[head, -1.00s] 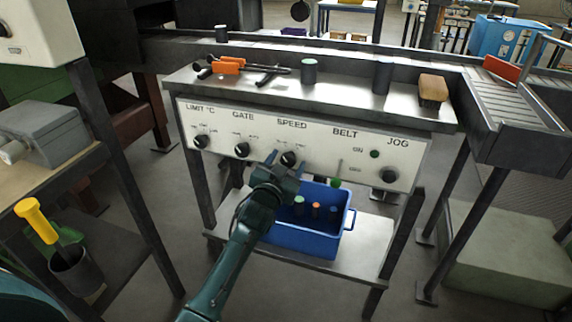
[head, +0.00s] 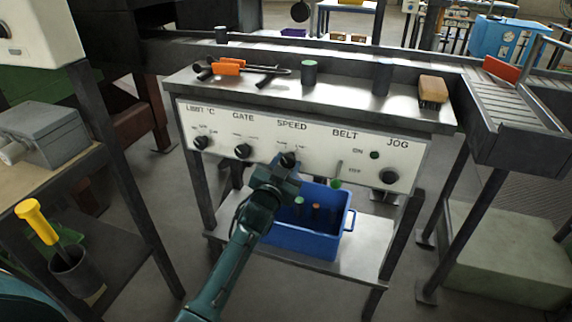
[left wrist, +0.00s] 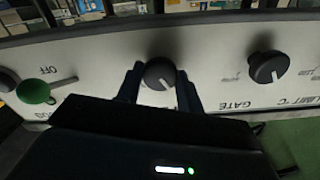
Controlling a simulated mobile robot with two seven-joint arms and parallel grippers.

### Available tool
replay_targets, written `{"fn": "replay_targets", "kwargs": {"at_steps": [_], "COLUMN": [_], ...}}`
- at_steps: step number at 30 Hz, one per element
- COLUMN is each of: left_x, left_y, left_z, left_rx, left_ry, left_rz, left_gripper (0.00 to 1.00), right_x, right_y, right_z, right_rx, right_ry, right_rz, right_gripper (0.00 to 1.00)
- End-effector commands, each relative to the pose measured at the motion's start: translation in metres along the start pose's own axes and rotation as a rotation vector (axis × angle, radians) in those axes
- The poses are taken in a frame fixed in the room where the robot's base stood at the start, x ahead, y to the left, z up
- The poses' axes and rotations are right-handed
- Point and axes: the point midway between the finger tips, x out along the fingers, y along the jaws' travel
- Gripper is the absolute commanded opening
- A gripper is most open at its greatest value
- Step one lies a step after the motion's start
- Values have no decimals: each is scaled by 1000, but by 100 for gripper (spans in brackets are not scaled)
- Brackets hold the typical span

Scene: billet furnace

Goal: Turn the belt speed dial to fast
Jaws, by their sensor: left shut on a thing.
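The black speed dial (head: 288,160) sits under the SPEED label on the white control panel (head: 320,147). My left gripper (head: 284,164) is at this dial, with its arm coming up from below. In the left wrist view the two fingers stand on either side of the speed dial (left wrist: 160,73), and the gripper (left wrist: 161,88) is shut on it. The printed speed settings are too small and partly covered to read. My right gripper is not in view.
The gate dial (head: 242,150) is left of the speed dial, and the limit dial (head: 201,142) is farther left. The belt lever (head: 337,177) with its green knob and the jog knob (head: 389,176) are to the right. A blue crate (head: 308,240) stands below the panel.

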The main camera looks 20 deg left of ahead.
Motion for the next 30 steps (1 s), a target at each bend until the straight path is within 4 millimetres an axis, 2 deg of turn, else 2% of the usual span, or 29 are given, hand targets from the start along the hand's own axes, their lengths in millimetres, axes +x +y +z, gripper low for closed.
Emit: {"fn": "replay_targets", "kwargs": {"at_steps": [15,30], "left_x": [0,0], "left_y": [0,1], "left_z": [0,1], "left_rx": [412,876], "left_ry": [0,-1], "left_rz": [1,1], "left_gripper": [14,14], "right_x": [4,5], "right_y": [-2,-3], "right_z": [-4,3], "right_rx": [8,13], "right_ry": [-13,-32], "right_rz": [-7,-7], "right_gripper": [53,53]}}
